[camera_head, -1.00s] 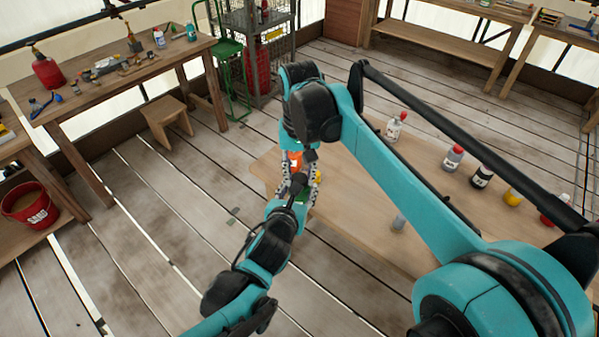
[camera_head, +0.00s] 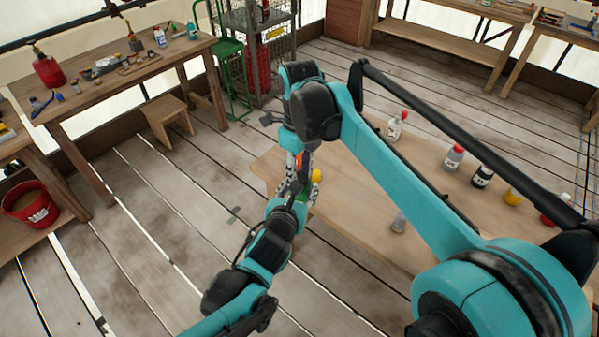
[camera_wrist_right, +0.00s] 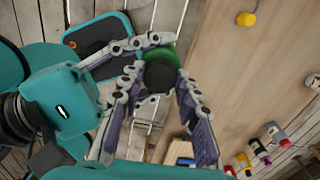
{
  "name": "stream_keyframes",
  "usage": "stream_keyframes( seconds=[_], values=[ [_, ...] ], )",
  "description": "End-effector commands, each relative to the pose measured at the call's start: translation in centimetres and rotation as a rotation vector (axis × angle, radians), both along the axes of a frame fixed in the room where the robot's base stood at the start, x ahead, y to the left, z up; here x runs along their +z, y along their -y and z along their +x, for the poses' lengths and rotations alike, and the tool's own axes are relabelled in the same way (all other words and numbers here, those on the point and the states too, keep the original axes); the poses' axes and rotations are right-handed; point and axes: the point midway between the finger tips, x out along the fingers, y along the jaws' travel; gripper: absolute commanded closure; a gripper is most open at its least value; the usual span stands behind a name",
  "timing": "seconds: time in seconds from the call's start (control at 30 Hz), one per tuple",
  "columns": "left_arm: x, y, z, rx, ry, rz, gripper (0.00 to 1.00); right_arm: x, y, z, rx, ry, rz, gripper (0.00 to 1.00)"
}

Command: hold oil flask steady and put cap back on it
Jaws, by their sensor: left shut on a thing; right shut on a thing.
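The oil flask looks like the green body in the right wrist view (camera_wrist_right: 166,54); only a sliver of green (camera_head: 304,196) shows in the head view. My left gripper (camera_head: 297,192) is shut on it, reaching in from the left. A dark round piece, apparently the cap (camera_wrist_right: 160,77), lies over the green body in the right wrist view, between the fingers of my right gripper (camera_wrist_right: 158,97), which is shut on it. My right gripper is above the left one in the head view. Whether the cap touches the flask's neck I cannot tell; the fingers hide it.
The wooden table (camera_head: 350,222) is under and right of my grippers. A yellow piece (camera_head: 316,175) stands close beside them. Several bottles, including a white one with a red top (camera_head: 396,127), stand farther right.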

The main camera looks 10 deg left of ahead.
Motion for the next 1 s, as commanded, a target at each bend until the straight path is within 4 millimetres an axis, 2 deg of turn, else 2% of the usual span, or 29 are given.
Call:
stream_keyframes(
  seconds=[0.1,0.2,0.57,0.6,0.67,1.0],
  values=[
    [-0.03,0.02,-0.04,0.0,-0.001,0.0,1.0,0.01,-0.02,0.06,-0.214,0.001,0.001,0.79],
    [-0.03,0.02,-0.04,0.0,-0.001,0.0,1.0,0.0,0.0,0.07,-0.327,0.001,0.001,0.79],
    [-0.03,0.03,-0.05,-0.001,-0.001,0.0,1.0,0.0,-0.01,0.09,-0.379,0.001,0.001,0.79],
    [-0.03,0.03,-0.05,-0.001,-0.001,0.0,1.0,0.01,-0.01,0.09,-0.379,0.001,0.001,0.6],
    [-0.03,0.02,-0.05,-0.001,-0.001,0.0,1.0,0.0,-0.01,0.09,-0.378,0.001,0.001,0.47],
    [-0.01,0.01,-0.01,0.0,0.0,0.0,1.0,0.39,0.01,0.06,-0.377,0.0,0.0,0.47]
  ],
)
